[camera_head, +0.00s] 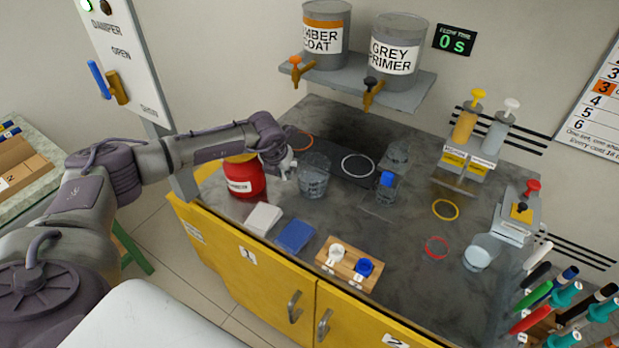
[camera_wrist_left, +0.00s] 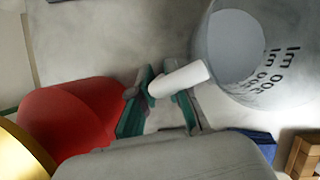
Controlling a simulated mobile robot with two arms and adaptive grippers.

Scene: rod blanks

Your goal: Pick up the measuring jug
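The measuring jug (camera_head: 313,178) is a clear grey vessel standing upright on the dark worktop, right of the red container. In the left wrist view the jug (camera_wrist_left: 288,52) fills the upper right, with dark volume marks on its wall and a white bar-like handle (camera_wrist_left: 182,79) pointing left. My left gripper (camera_head: 286,166) is at the jug's left side. In the wrist view its fingers (camera_wrist_left: 162,96) stand apart with a visible gap, and the handle lies across their tips. I see no clear pinch on the handle. My right gripper is not in view.
The red container (camera_head: 243,178) stands close left of my gripper. White (camera_head: 264,218) and blue (camera_head: 296,235) pads lie in front of the jug. A smaller clear vessel with a blue part (camera_head: 386,187) stands to its right. A shelf (camera_head: 410,90) with two drums hangs behind.

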